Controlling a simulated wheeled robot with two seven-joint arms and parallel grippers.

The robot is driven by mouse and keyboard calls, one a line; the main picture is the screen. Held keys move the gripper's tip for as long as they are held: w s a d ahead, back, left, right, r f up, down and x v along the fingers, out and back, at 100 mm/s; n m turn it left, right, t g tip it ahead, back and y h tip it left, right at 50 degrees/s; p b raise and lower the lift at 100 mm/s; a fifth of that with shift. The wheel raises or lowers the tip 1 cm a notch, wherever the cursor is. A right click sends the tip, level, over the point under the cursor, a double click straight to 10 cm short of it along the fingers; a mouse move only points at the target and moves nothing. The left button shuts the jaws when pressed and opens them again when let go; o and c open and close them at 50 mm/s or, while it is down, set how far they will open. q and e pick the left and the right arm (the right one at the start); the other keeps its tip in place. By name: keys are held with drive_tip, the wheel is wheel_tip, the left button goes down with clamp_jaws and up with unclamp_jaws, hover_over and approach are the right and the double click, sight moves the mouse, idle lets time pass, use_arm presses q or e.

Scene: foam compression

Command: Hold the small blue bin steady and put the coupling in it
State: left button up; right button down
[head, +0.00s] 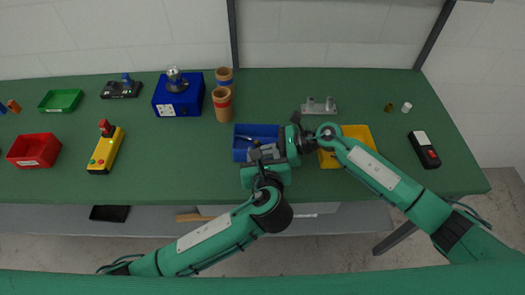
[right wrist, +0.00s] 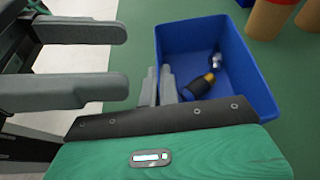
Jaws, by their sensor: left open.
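The small blue bin (head: 242,130) stands near the middle of the table; it also shows in the right wrist view (right wrist: 245,50). A dark coupling (right wrist: 200,96) with a yellow-orange band and a shiny end lies inside the bin, partly hidden by my right gripper. My left gripper (head: 262,152) is open and empty at the bin's front side; its spread fingers show at left in the wrist view (right wrist: 126,60). My right gripper (right wrist: 160,76) has its fingers close together astride the bin's wall, at the bin's right end in the head view.
A yellow bin (head: 357,131) stands right of the blue one, partly behind my right arm. A metal bracket (head: 318,108) lies behind it. Cardboard cups (head: 222,104) and a blue box (head: 178,99) stand at back left. A black device (head: 424,150) lies at right.

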drive_tip(key=c, duration=1.6)
unclamp_jaws()
drive_tip(key=shift+f, duration=0.1)
drive_tip(key=shift+d, duration=0.15)
drive_tip(key=v, duration=1.1)
drive_tip(key=shift+s+d+r, duration=0.1)
drive_tip(key=shift+d+r, duration=0.15)
drive_tip(key=shift+d, duration=0.1)
